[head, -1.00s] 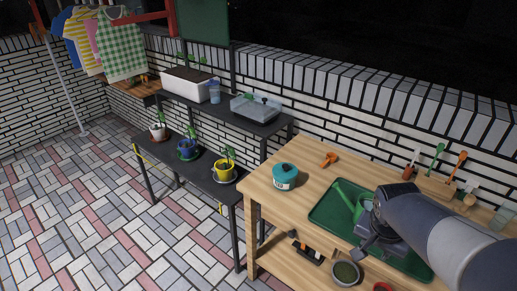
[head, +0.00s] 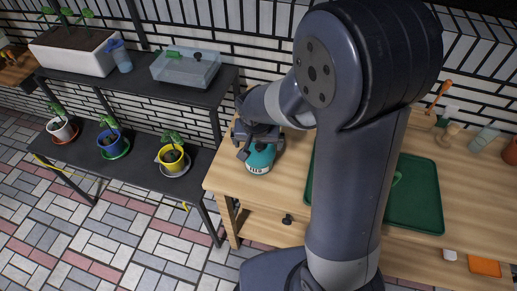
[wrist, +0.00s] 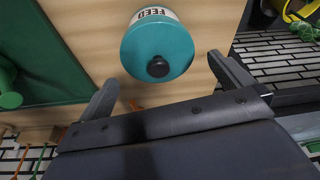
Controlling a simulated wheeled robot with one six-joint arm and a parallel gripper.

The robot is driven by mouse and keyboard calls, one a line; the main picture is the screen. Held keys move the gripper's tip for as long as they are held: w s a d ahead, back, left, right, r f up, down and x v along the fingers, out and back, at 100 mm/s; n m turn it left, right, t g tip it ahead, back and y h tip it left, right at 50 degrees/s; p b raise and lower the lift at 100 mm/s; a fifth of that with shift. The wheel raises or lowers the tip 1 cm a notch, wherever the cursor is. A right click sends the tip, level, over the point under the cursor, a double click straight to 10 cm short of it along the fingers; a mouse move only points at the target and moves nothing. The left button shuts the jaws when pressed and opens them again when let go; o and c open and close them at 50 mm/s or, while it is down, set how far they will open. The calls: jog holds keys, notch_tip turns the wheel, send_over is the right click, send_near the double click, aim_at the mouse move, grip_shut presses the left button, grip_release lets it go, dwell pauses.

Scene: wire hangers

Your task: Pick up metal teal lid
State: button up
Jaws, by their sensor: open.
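The metal teal lid (wrist: 157,45) sits on a round tin (wrist: 152,14) with "FEED" on its pale side. The lid has a black knob (wrist: 158,67) in its middle. In the head view the teal lid (head: 261,156) is on the left end of the wooden table, partly covered by my gripper (head: 252,143). In the wrist view my gripper (wrist: 163,72) is open, with one finger on each side of the lid. Nothing is held. I cannot tell how far the fingers are above the lid.
A green tray (head: 418,205) with a green watering can lies to the right, partly hidden by my arm. A black shelf (head: 130,165) with several potted plants stands left of the table. A clear box (head: 186,70) is on its upper level. A brick wall runs behind.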

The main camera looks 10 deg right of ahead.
aim_at(259, 147)
jog(key=shift+x, duration=1.65)
jog(key=shift+d, duration=0.1)
jog(key=shift+c, duration=0.2)
jog(key=shift+s, duration=0.1)
jog(key=c, duration=0.5)
jog(key=shift+c, duration=0.2)
